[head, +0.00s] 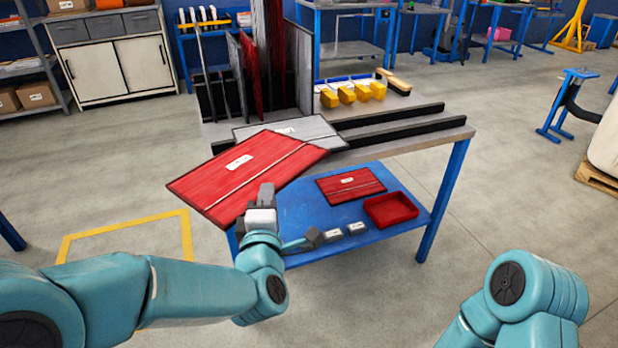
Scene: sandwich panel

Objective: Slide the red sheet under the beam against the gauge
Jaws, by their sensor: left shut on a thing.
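A large red sheet (225,183) with a white label and a dark edge is held tilted in the air at the near left of the workbench. My left gripper (261,203) is shut on its near edge. The sheet's far right corner overlaps a grey sheet (310,128) on the bench top. Two long dark bars (400,125) run across the bench top to the right of the grey sheet; I cannot tell which part is the beam or the gauge. Only the links of my right arm show at lower right; its gripper is out of view.
Upright panels (275,60) stand in a rack at the bench's back left. Yellow blocks (348,95) and a brush (393,82) lie behind the bars. The blue lower shelf (300,205) holds a smaller red sheet (350,186), a red tray (391,210) and small grey blocks (333,235).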

